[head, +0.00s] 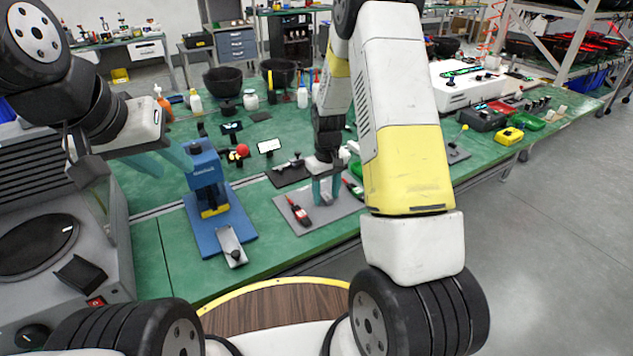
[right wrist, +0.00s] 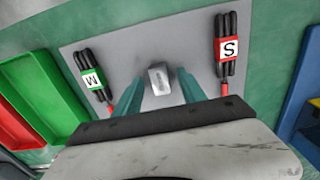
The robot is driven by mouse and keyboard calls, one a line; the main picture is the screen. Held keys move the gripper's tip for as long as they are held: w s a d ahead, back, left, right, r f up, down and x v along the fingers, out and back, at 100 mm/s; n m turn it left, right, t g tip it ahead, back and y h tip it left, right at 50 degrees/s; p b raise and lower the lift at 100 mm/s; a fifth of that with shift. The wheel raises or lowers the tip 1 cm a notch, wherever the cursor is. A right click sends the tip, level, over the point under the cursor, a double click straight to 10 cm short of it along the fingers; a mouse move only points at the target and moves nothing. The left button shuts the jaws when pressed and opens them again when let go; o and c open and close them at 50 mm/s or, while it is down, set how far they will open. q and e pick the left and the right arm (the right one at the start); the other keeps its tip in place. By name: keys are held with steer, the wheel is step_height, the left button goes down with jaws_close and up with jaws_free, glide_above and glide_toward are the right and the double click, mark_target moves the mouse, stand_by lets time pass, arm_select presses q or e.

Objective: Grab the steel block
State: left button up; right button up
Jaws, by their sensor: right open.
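The steel block (right wrist: 159,79) is a small pale grey metal piece on the grey mat (right wrist: 190,58). In the right wrist view it lies between the teal fingertips of my right gripper (right wrist: 161,84), with a gap on either side. My right gripper is open and points down at the mat; it also shows in the head view (head: 326,195), where the fingers partly hide the block. My left gripper (head: 166,163) is at the left in the head view, with its teal fingers apart and nothing seen between them, beside the blue press.
A red-labelled bundle (right wrist: 227,50) and a green-labelled bundle (right wrist: 92,77) lie on the mat, either side of my right gripper. Red and green trays (right wrist: 50,85) are at the left of that view. The blue press (head: 207,180) stands on the green bench.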

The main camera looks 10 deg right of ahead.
steer(key=shift+c, duration=0.5)
jaws_close()
steer(key=shift+r, duration=0.15)
